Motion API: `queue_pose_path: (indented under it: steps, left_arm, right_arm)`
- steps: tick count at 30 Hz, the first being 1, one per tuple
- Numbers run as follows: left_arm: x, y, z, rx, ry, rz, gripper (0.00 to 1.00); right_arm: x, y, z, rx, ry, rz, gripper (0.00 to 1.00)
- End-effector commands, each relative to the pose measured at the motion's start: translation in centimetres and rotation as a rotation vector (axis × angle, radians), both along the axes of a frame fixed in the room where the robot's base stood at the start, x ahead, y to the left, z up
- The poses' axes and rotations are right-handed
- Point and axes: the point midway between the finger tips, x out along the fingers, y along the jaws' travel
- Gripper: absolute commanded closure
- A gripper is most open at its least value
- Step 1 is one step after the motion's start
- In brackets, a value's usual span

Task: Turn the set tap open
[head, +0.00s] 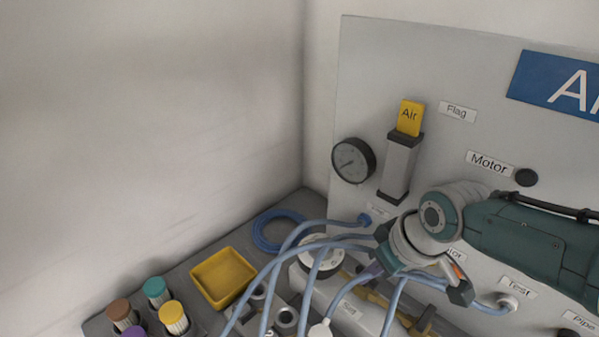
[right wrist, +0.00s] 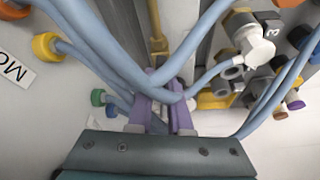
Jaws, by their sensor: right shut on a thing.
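My right gripper (head: 370,272) reaches in from the right in the head view, low in front of the panel. Its purple fingers (right wrist: 160,112) show in the right wrist view, close together among blue hoses. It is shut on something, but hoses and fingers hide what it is. A brass-yellow part (right wrist: 158,46) lies just beyond the fingertips. My left gripper is not in view.
Blue hoses (head: 290,240) loop around my right gripper. A gauge (head: 353,160) and yellow "Air" flag (head: 410,117) are on the panel (head: 365,60). A yellow tray (head: 223,278) and several coloured-cap cartridges (head: 173,318) stand at left. A white fitting (right wrist: 257,50) is right in the wrist view.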

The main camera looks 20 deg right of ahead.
Motion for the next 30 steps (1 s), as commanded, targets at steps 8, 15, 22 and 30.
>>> queue_pose_path:
  steps: [8, 15, 22, 30]
  left_arm:
    - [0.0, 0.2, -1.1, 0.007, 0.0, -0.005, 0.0]
    - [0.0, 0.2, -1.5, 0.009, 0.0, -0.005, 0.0]
    - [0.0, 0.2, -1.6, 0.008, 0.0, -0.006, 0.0]
    - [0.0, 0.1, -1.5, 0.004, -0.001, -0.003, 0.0]
  right_arm:
    - [0.0, -0.3, -0.2, -0.003, 0.002, 0.163, 1.0]
    - [0.0, -0.3, -0.1, -0.003, 0.002, 0.234, 1.0]
    - [0.0, -0.3, -0.1, -0.003, 0.002, 0.25, 1.0]
    - [0.0, -0.3, -0.1, -0.004, 0.003, 0.25, 1.0]
